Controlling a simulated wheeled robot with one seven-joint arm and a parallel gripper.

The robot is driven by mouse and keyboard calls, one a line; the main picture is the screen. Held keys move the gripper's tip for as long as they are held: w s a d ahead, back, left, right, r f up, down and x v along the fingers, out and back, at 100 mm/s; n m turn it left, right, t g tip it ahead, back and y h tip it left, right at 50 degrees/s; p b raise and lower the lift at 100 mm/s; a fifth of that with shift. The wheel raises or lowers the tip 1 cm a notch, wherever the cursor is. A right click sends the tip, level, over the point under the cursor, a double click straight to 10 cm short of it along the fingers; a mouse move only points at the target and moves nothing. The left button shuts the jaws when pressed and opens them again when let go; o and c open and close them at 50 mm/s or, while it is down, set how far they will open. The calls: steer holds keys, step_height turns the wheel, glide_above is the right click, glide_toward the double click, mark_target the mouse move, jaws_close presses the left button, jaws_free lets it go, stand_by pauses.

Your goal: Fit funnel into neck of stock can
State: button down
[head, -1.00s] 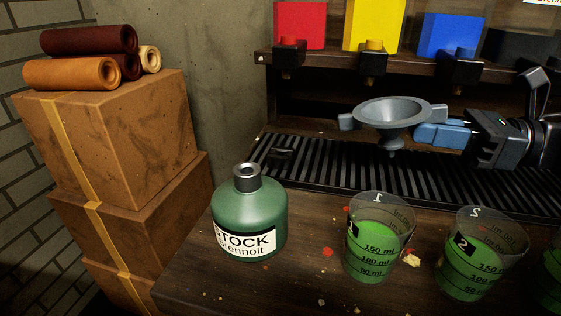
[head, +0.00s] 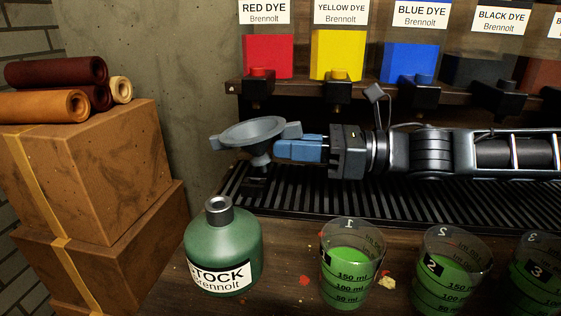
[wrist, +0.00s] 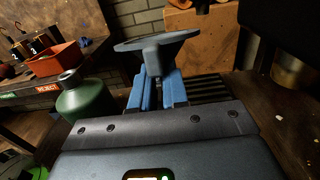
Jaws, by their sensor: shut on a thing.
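The grey funnel (head: 254,134) is held in the air by my gripper (head: 290,149), whose blue fingers are shut on its right side. Its wide mouth faces up, slightly tilted, and its short spout points down. The green stock can (head: 223,245) stands upright on the bench, below and a little left of the funnel. Its open metal neck (head: 219,205) faces up, apart from the spout. In the wrist view the funnel (wrist: 155,50) is ahead of the blue fingers (wrist: 157,92), and the can (wrist: 85,97) is to the left.
Green-filled beakers (head: 350,265) stand right of the can at the bench front. A black slatted grate (head: 330,200) lies behind. Dye dispensers (head: 338,58) line the shelf above. Stacked boxes (head: 90,175) with leather rolls (head: 58,72) stand at left.

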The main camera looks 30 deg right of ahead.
steer(key=shift+w+a, duration=0.15)
steer(key=shift+a, duration=0.1)
steer(key=shift+w+a+f, duration=0.25)
steer(key=shift+a+f, duration=0.05)
steer(key=shift+f, duration=0.35)
steer(key=shift+w+a+f, duration=0.2)
steer(key=shift+a+f, duration=0.05)
steer(key=shift+f, duration=0.35)
steer(key=shift+f+b, duration=0.35)
steer(key=shift+b, duration=0.1)
steer(key=c, duration=1.1)
jaws_free()
steer(key=shift+o, duration=0.2)
steer(key=shift+p, duration=0.3)
steer(key=shift+s+d+f, duration=0.15)
steer(key=shift+d, duration=0.05)
steer(key=v, duration=0.7)
steer(key=shift+s+d, duration=0.1)
steer(key=shift+d, duration=0.05)
